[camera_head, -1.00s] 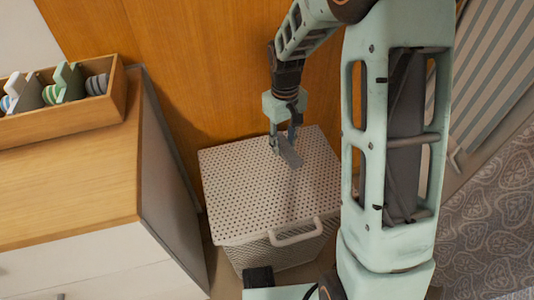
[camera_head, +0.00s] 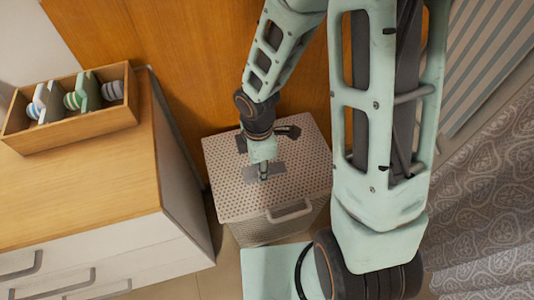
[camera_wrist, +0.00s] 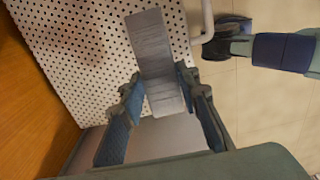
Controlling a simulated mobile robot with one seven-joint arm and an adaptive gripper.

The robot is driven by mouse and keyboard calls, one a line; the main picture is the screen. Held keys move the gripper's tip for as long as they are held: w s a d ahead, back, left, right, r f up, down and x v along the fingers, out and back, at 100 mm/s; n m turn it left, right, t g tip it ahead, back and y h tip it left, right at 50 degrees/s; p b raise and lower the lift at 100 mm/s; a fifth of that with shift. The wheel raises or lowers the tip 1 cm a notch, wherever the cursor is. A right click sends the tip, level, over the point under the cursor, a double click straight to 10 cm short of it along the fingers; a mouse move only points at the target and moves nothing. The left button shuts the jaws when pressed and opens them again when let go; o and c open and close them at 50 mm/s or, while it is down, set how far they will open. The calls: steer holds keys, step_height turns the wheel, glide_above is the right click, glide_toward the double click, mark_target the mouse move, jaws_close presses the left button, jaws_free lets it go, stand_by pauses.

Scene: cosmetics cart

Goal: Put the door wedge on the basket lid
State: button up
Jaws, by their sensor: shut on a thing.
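The door wedge (camera_head: 279,172) is a flat grey strip over the middle of the basket lid. In the wrist view the wedge (camera_wrist: 150,40) reaches away from between my fingers. My gripper (camera_head: 264,177) points down over the lid and is shut on the wedge; the fingertips (camera_wrist: 160,78) also show in the wrist view. The basket lid (camera_head: 228,198) is white with dark holes and lies on the basket; it fills much of the wrist view (camera_wrist: 85,65). I cannot tell whether the wedge touches the lid.
The white basket has a handle (camera_head: 290,212) at its front. A wooden-topped drawer cabinet (camera_head: 80,200) stands left, with a wooden box (camera_head: 75,135) of several upright items on it. An orange wood panel (camera_head: 180,60) is behind. A patterned curtain (camera_head: 485,180) hangs at right.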

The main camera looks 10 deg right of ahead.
steer(key=w+d+f, duration=0.1)
steer(key=w+f, duration=0.1)
steer(key=w, duration=0.1)
steer(key=w+d+f+b, duration=0.1)
steer(key=w+f, duration=0.2)
steer(key=w+d+f, duration=0.1)
steer(key=w+f, duration=0.1)
steer(key=w, duration=0.1)
steer(key=shift+w+f, duration=0.1)
steer(key=shift+f, duration=0.2)
steer(key=shift+w+f+b, duration=0.15)
steer(key=shift+f+b, duration=0.15)
steer(key=shift+f, duration=0.65)
steer(key=shift+w+f+b, duration=0.15)
steer(key=shift+f+b, duration=0.1)
steer(key=shift+f, duration=0.65)
steer(key=shift+f, duration=0.2)
steer(key=o, duration=1.2)
steer(key=shift+c, duration=0.2)
steer(key=shift+r, duration=0.15)
step_height(320, 180, up, 12)
steer(key=p, duration=0.2)
steer(key=shift+p, duration=0.3)
